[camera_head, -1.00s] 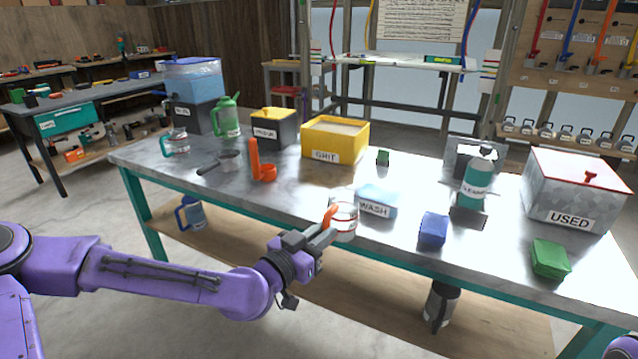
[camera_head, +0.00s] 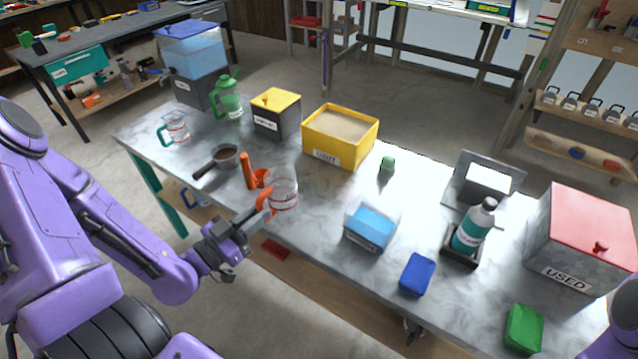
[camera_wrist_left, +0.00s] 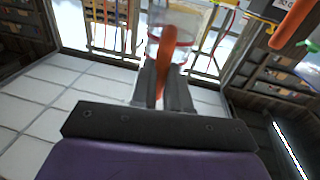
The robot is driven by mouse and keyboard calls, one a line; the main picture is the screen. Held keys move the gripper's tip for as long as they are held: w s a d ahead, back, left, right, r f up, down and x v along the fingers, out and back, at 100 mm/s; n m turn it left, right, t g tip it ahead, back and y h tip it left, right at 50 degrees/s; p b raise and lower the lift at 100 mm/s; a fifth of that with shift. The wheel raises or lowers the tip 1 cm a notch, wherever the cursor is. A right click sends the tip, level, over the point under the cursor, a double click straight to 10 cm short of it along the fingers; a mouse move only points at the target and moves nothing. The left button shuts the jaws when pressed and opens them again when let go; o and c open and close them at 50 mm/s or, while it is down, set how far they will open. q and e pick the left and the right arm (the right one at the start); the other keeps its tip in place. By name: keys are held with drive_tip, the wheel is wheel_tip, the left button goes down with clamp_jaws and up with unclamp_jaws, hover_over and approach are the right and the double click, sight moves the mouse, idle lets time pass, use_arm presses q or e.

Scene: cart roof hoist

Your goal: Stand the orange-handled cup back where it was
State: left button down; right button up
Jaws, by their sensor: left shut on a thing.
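The orange-handled cup (camera_head: 284,192) is clear glass with red bands. It shows near the front edge of the workbench in the head view, seemingly upright. In the left wrist view the cup (camera_wrist_left: 172,40) is at the top, with its orange handle between the fingers. My left gripper (camera_head: 258,210) is shut on that handle. Whether the cup's base touches the bench cannot be told. Just behind it stands an orange holder (camera_head: 250,172) with an upright post. My right gripper is not in view.
A teal-handled cup (camera_head: 176,130) and a dark-handled pan (camera_head: 222,158) stand to the left. A yellow grit box (camera_head: 340,136) is behind. A blue wash tub (camera_head: 370,228), blue block (camera_head: 417,275), bottle (camera_head: 472,228) and used box (camera_head: 578,240) are to the right.

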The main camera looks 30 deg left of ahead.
sight(281, 204)
use_arm(q)
drive_tip(key=w+f+b, duration=0.2)
drive_tip(key=b, duration=0.1)
drive_tip(key=w, duration=0.2)
drive_tip(key=w+f, duration=0.1)
drive_tip(key=w, duration=0.1)
drive_tip(key=w+f, duration=0.1)
drive_tip(key=w, duration=0.1)
drive_tip(key=shift+w+d+f+b, duration=0.15)
drive_tip(key=shift+d+f+b, duration=0.1)
drive_tip(key=shift+b, duration=0.05)
drive_tip(key=w+f+b, duration=0.1)
drive_tip(key=f+b, duration=0.1)
drive_tip(key=w+f+b, duration=0.2)
drive_tip(key=f, duration=0.1)
drive_tip(key=w+f+b, duration=0.1)
drive_tip(key=f+b, duration=0.1)
drive_tip(key=f, duration=0.1)
drive_tip(key=shift+w+d+f, duration=0.1)
drive_tip(key=shift+w+d, duration=0.2)
drive_tip(key=shift+w, duration=0.1)
drive_tip(key=shift+f+b, duration=0.3)
drive_tip(key=shift+b, duration=0.05)
drive_tip(key=shift+r, duration=0.1)
